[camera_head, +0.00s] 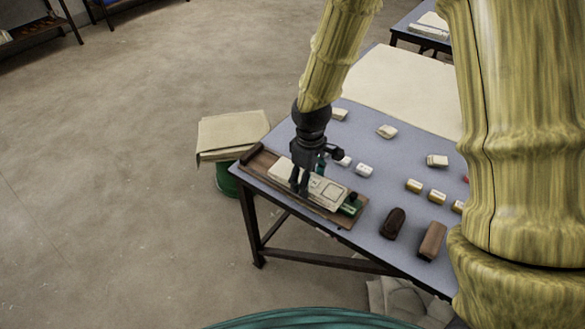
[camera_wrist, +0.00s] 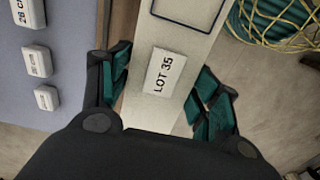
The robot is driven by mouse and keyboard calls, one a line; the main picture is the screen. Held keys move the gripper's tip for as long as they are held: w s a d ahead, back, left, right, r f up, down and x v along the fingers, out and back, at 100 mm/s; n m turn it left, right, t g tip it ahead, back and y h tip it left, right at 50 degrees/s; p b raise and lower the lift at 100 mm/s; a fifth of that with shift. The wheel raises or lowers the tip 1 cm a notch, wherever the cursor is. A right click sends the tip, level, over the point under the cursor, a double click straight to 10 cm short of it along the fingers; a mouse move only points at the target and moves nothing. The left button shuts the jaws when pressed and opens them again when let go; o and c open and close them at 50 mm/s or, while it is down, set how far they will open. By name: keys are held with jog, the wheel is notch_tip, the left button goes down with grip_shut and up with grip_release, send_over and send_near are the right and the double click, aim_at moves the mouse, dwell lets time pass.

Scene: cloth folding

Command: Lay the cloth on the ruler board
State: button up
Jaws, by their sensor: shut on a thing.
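A long, flat cream piece (camera_head: 325,190) lies lengthwise over a brown wooden tray (camera_head: 262,161) at the table's left front edge. In the wrist view the cream piece (camera_wrist: 178,38) bears a white "LOT 35" label and a dark outlined rectangle. I cannot tell whether it is folded cloth or the ruler board. My gripper (camera_head: 299,187) points down at its middle. In the wrist view my gripper's green-padded fingers (camera_wrist: 163,92) straddle it and are shut on it. A large cream sheet (camera_head: 405,88) lies flat across the back of the table.
Small white labelled blocks (camera_head: 364,170), brass pieces (camera_head: 413,186) and two brown blocks (camera_head: 432,241) lie on the blue-grey table (camera_head: 300,130) right of the tray. A green bin (camera_head: 228,180) with tan card (camera_head: 232,135) over it stands left of the table. Floor is open at left.

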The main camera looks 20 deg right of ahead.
jog(key=w, duration=0.2)
jog(key=w+a, duration=0.1)
jog(key=w, duration=0.2)
jog(key=w+p, duration=0.1)
jog(key=w, duration=0.1)
jog(key=shift+w+a+f, duration=0.25)
jog(key=shift+a, duration=0.15)
jog(key=shift+f, duration=1.7)
jog(key=shift+f, duration=0.15)
jog(key=o, duration=1.1)
notch_tip(320, 180, up, 12)
jog(key=shift+r, duration=0.15)
